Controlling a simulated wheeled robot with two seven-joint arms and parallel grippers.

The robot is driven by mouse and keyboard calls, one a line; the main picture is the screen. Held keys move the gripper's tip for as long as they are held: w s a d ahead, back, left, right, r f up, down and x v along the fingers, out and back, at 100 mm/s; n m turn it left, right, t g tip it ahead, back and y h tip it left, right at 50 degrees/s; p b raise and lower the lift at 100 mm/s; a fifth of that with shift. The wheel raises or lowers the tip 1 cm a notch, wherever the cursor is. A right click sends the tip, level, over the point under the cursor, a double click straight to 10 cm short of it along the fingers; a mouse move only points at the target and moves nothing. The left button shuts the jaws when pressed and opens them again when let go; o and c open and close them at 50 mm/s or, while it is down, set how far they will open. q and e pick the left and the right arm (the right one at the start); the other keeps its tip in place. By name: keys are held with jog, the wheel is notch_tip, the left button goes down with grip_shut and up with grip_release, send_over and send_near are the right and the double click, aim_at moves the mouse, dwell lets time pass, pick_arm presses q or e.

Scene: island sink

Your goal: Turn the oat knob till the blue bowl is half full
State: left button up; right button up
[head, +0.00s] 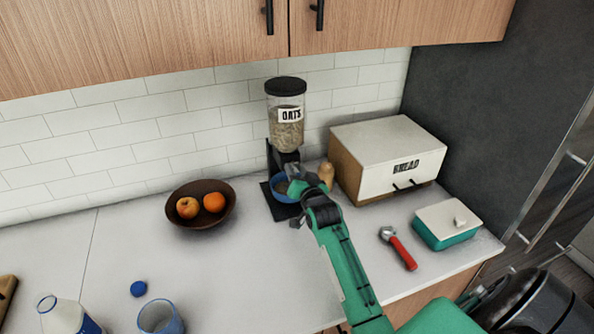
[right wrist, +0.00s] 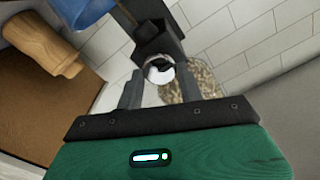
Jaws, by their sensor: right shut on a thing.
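The oat dispenser stands against the tiled wall, with a clear jar (head: 287,128) labelled OATS, a black lid and a black stand (head: 272,160). The blue bowl (head: 280,196) sits on the stand's base under the spout, partly hidden by my right gripper. A tan patch shows inside it, but the fill level is unclear. The bowl's blue side also shows in the right wrist view (right wrist: 82,10). My right gripper (right wrist: 160,82) is shut on the round oat knob (right wrist: 160,70) at the dispenser's front. My left gripper is out of view.
A wooden shaker (head: 327,174) and a bread box (head: 380,160) are close on the right. A red-handled tool (head: 402,252) and a teal box (head: 445,231) lie nearer the front right.

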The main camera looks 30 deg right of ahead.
jog(key=m+p, duration=0.1)
jog(key=m, duration=0.4)
jog(key=shift+d+m, duration=0.1)
jog(key=shift+m, duration=0.2)
dwell(0.4)
jog(key=o, duration=1)
jog(key=shift+s, duration=0.1)
jog(key=shift+s+f, duration=0.1)
jog(key=shift+s, duration=0.05)
jog(key=b+v, duration=0.3)
jog(key=v, duration=1)
jog(key=shift+s, duration=0.2)
